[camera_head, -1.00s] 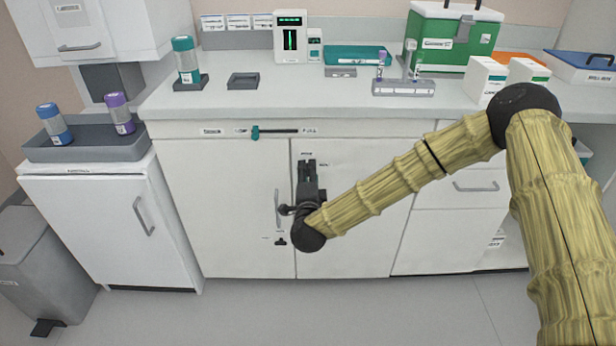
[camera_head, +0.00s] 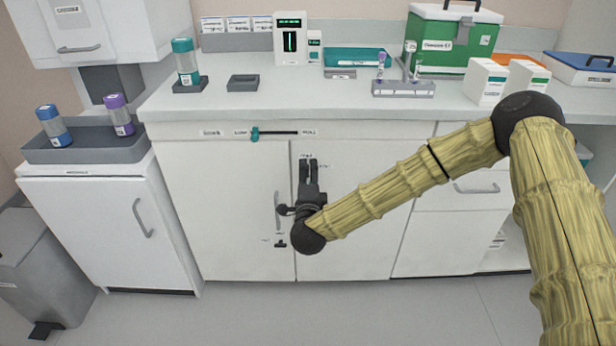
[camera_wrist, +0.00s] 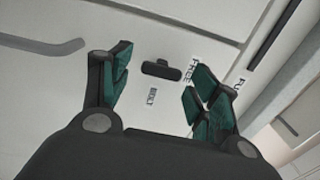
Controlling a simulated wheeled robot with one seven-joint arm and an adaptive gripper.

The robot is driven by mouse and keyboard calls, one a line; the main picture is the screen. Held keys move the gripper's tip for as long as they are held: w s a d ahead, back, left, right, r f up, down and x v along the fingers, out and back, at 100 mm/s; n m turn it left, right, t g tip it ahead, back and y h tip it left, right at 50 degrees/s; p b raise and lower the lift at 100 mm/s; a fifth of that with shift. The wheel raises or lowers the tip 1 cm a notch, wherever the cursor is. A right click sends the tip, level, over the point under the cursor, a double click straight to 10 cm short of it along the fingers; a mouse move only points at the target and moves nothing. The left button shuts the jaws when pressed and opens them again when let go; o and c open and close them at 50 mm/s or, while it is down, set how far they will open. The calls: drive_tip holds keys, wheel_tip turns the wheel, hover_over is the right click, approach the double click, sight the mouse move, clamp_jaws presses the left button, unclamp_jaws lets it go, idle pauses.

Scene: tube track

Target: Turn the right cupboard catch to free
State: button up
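The right cupboard catch, a small dark bar (camera_wrist: 162,70), is on the pale door in the wrist view. Its long side runs towards the FREE label (camera_wrist: 193,70); the BOLT label (camera_wrist: 152,97) is off its broad side. In the head view the catch is hidden behind my gripper. My gripper (camera_head: 308,163) is in front of the right door near its upper left corner. In the wrist view its two dark fingers with green pads (camera_wrist: 160,88) are spread apart, with the catch showing between and beyond them. I see no contact with the catch.
A vertical grey handle (camera_head: 277,209) and a second dark catch (camera_head: 281,243) are on the left door, close to my gripper. A slider with a teal knob (camera_head: 255,133) runs above the doors. The floor in front is clear.

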drive_tip(key=s, duration=1.2)
idle(0.5)
drive_tip(key=s+d+f+n+g+y, duration=0.2)
drive_tip(key=s+f+n+g, duration=0.35)
drive_tip(key=s+f, duration=0.55)
drive_tip(key=s+d+f+n+g+y, duration=0.3)
drive_tip(key=s+f+n, duration=0.35)
drive_tip(key=f, duration=0.85)
drive_tip(key=s+d+f+n+g+h, duration=0.3)
drive_tip(key=s+d+f+g, duration=0.3)
drive_tip(key=s, duration=0.5)
drive_tip(key=s+d+n+g+h, duration=0.2)
drive_tip(key=s+d+n+g, duration=0.15)
drive_tip(key=s+d, duration=0.7)
wheel_tip(320, 180, up, 19)
drive_tip(key=p, duration=1.9)
drive_tip(key=shift+d+f+m, duration=0.15)
drive_tip(key=shift+d+m, duration=0.2)
drive_tip(key=shift+d, duration=0.05)
